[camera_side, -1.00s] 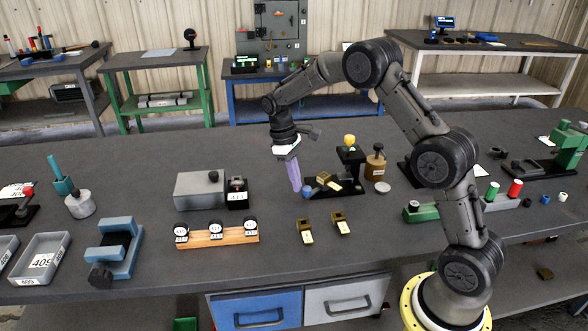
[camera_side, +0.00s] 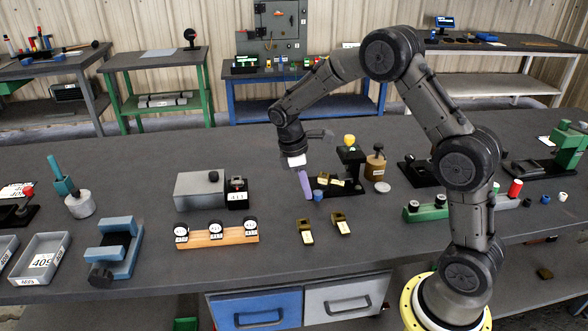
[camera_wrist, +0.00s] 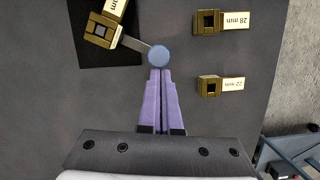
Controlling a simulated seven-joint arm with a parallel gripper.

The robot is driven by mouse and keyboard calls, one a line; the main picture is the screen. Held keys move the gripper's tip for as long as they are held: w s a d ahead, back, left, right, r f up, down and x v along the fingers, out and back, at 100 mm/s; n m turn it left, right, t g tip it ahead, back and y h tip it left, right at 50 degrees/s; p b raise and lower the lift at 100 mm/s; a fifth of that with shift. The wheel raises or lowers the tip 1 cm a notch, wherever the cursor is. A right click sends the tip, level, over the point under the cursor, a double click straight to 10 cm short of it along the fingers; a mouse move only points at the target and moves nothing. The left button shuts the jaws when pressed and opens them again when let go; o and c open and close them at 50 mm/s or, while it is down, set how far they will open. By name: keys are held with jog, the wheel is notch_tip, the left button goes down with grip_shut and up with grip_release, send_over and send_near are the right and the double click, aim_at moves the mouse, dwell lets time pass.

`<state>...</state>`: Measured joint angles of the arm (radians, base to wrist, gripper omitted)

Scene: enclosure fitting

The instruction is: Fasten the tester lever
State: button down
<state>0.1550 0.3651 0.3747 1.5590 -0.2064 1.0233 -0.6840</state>
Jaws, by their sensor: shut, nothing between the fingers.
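The tester's black base (camera_side: 352,190) stands near the table's middle, with a black post topped by a yellow knob (camera_side: 349,140). A lever with a round blue knob (camera_side: 318,195) reaches out past the base's left edge. In the wrist view the blue knob (camera_wrist: 159,56) ends a grey rod running to a brass block (camera_wrist: 103,30) on the black base (camera_wrist: 90,50). My gripper (camera_side: 309,197) has purple fingers, shut and empty, pointing down beside the knob. In the wrist view the fingertips (camera_wrist: 160,72) meet the knob's near edge; I cannot tell whether they touch it.
Two loose brass blocks, labelled 28 mm (camera_wrist: 208,21) and 22 mm (camera_wrist: 209,86), lie in front of the tester. A wooden gauge rack (camera_side: 217,236) and a grey box (camera_side: 199,190) stand to the left. A brown pot (camera_side: 375,167) stands right of the post.

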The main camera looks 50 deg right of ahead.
jog(key=shift+s+d+n+t, duration=0.2)
jog(key=shift+s+n+t, duration=0.1)
jog(key=shift+s+n, duration=1.3)
jog(key=shift+s+d, duration=0.1)
jog(key=shift+d, duration=0.05)
jog(key=shift+s, duration=0.2)
jog(key=shift+n+h, duration=0.3)
jog(key=w+a, duration=0.1)
jog(key=a, duration=0.1)
jog(key=w+a, duration=0.1)
jog(key=shift+w+a, duration=0.2)
jog(key=shift+a, duration=0.2)
jog(key=v, duration=1)
jog(key=shift+s+d, duration=0.2)
jog(key=shift+d, duration=0.05)
jog(key=shift+r, duration=0.1)
